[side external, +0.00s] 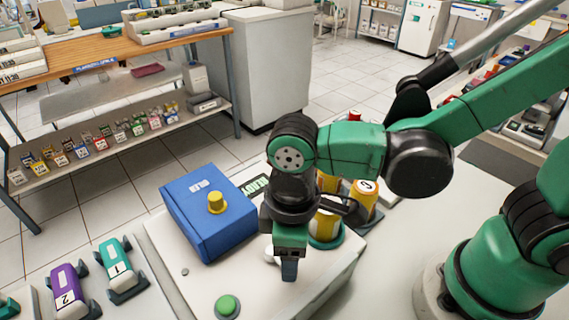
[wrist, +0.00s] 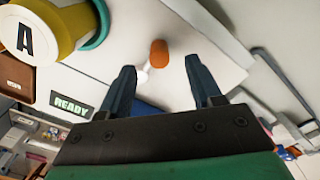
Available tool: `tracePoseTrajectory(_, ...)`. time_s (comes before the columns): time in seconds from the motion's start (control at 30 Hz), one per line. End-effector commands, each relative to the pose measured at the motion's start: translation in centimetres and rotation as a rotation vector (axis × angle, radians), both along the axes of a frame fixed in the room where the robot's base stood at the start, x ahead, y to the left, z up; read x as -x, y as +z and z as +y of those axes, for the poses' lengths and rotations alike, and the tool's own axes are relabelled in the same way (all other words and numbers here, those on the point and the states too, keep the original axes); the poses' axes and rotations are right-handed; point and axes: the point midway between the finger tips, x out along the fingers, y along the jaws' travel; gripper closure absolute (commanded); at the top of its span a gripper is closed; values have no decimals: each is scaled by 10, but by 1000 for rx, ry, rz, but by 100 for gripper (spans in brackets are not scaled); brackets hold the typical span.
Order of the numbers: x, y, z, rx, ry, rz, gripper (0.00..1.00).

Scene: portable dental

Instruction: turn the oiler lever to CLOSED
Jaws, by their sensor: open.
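The likely oiler lever shows in the wrist view as an orange knob (wrist: 159,52) on a short white stem, standing on the white unit. My gripper (wrist: 160,70) is open, and its two dark fingers stand on either side of the knob in that picture. I cannot tell whether they touch it or how high they are. In the side view my gripper (side external: 289,270) points down over the white unit (side external: 190,288); the lever is mostly hidden there, with only a bit of white beside the fingers. No CLOSED marking is readable.
A blue box (side external: 205,215) with a yellow knob (side external: 216,202) stands left of my gripper. Yellow canisters (side external: 365,195) stand close behind it; one marked A (wrist: 28,35) shows in the wrist view. A READY display (wrist: 72,104) is nearby. A green button (side external: 228,306) sits in front.

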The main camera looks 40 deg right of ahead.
Motion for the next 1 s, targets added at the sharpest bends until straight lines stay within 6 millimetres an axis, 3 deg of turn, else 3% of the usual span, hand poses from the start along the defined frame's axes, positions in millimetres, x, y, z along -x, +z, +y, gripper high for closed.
tracePoseTrajectory(0.23,0,20,0,-1,1,-1,42)
tracePoseTrajectory(0.67,-2,24,-3,-7,-15,-8,42)
tracePoseTrajectory(0.77,-12,29,-17,-42,-97,-57,42)
tracePoseTrajectory(1.0,-47,54,-95,-180,-491,-339,42)
